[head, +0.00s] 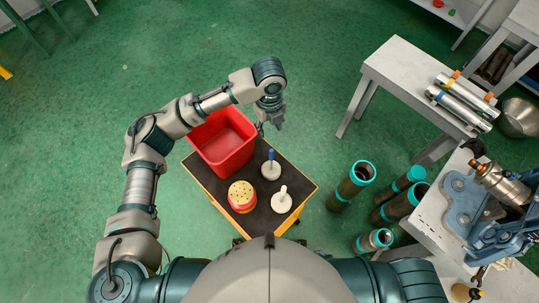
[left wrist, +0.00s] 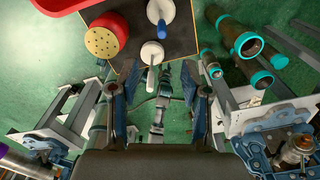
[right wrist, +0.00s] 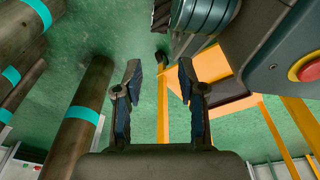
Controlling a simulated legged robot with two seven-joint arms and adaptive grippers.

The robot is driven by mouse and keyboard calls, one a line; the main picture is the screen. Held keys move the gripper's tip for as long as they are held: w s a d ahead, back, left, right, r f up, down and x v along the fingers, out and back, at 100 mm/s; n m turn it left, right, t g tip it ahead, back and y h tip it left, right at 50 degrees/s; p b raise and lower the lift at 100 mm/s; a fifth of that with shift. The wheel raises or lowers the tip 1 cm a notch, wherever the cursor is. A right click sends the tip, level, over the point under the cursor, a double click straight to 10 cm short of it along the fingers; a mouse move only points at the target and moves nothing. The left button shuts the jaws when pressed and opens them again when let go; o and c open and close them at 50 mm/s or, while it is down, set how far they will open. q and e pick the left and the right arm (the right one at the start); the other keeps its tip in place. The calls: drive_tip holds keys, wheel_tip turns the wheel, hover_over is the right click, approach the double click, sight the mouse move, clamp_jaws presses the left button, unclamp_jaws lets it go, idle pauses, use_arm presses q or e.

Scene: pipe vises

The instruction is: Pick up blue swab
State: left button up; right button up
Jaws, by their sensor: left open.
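The blue swab (head: 271,156) stands upright in a round white base (head: 268,173) on the black top of a cart (head: 305,186). It also shows at the top of the left wrist view (left wrist: 162,29). My left gripper (head: 270,127) hangs beyond the blue swab in the head view, apart from it. In the left wrist view its fingers (left wrist: 160,72) are spread and hold nothing; the white swab (left wrist: 152,73) shows between and past their tips. My right gripper (right wrist: 157,68) is open and empty in the right wrist view, and is not seen in the head view.
A red bin (head: 238,160) and a red container with a dotted yellow top (head: 242,192) share the cart with the white swab (head: 283,191). Dark pipes with turquoise ends (head: 348,188) stand to the right. A white table (head: 405,62) is at upper right. Green floor beyond the cart is clear.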

use_arm(q)
hover_over(271, 150)
drive_tip(key=f, duration=0.6)
drive_tip(key=shift+s+d+f+b, duration=0.2)
drive_tip(key=shift+d+b, duration=0.1)
drive_tip(key=shift+d, duration=0.1)
use_arm(e)
drive_tip(key=s+d, duration=0.3)
use_arm(q)
drive_tip(key=f, duration=0.3)
drive_tip(key=shift+w+a+f, duration=0.25)
drive_tip(key=shift+a+f, duration=0.05)
drive_tip(key=shift+a, duration=0.1)
drive_tip(key=f, duration=0.6)
drive_tip(key=shift+d+f+b, duration=0.15)
drive_tip(key=shift+d+b, duration=0.2)
drive_tip(key=shift+b, duration=0.05)
drive_tip(key=shift+d+f, duration=0.1)
drive_tip(key=shift+f, duration=0.15)
drive_tip(key=shift+a, duration=0.45)
drive_tip(key=c, duration=0.8)
clamp_jaws()
drive_tip(key=shift+d, duration=0.1)
use_arm(e)
drive_tip(key=w+a, duration=0.1)
drive_tip(key=w+a+r, duration=0.1)
drive_tip(key=w, duration=0.1)
drive_tip(key=shift+w+a+r, duration=0.1)
drive_tip(key=shift+w+r, duration=0.05)
drive_tip(key=shift+w, duration=0.1)
